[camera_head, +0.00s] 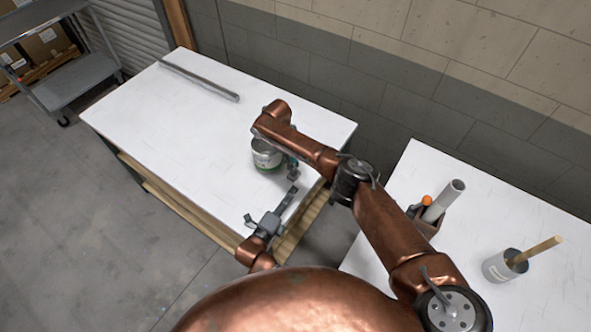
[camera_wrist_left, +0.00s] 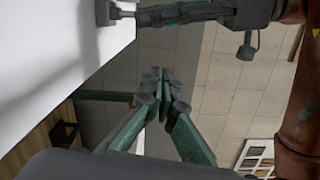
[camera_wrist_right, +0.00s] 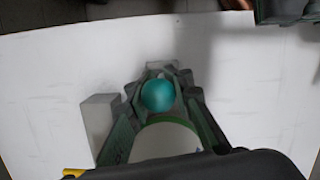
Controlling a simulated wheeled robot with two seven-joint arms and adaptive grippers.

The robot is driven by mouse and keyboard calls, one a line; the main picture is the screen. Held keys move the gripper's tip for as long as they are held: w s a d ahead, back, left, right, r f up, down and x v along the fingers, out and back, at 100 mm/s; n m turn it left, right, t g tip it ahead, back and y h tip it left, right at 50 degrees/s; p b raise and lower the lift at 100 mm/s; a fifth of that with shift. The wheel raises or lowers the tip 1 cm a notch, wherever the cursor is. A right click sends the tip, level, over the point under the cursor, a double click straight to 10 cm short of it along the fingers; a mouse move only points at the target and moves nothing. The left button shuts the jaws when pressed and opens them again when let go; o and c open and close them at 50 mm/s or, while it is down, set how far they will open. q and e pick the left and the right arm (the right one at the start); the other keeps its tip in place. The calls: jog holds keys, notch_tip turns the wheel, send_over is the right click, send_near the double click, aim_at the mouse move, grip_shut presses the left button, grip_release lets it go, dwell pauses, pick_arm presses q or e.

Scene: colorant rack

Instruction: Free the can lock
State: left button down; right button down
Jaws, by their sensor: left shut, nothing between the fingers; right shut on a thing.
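A can (camera_head: 267,153) with a pale side and a green band stands near the right end of the far white table. In the right wrist view, its pale, green-edged round shape (camera_wrist_right: 165,142) is partly hidden by my right gripper's body. My right gripper (camera_wrist_right: 160,88) is shut around a teal round knob (camera_wrist_right: 158,96) just beyond that shape; whether the knob belongs to the lock is unclear. In the head view, my right arm hides most of this contact. My left gripper (camera_head: 289,195) is lower, shut and empty near the table's right edge; its closed fingers show in the left wrist view (camera_wrist_left: 160,88).
A grey block (camera_wrist_right: 98,122) stands left of my right fingers, another grey piece (camera_wrist_right: 161,66) beyond them. A long grey bar (camera_head: 198,80) lies at the far table's back. The near table holds a holder with tubes (camera_head: 426,222) and a cup (camera_head: 500,266).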

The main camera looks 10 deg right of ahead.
jog(key=shift+w+r, duration=0.1)
pick_arm(q)
jog(key=w+d, duration=0.3)
jog(key=w, duration=0.6)
jog(key=shift+w+d+r, duration=0.15)
jog(key=shift+r, duration=0.2)
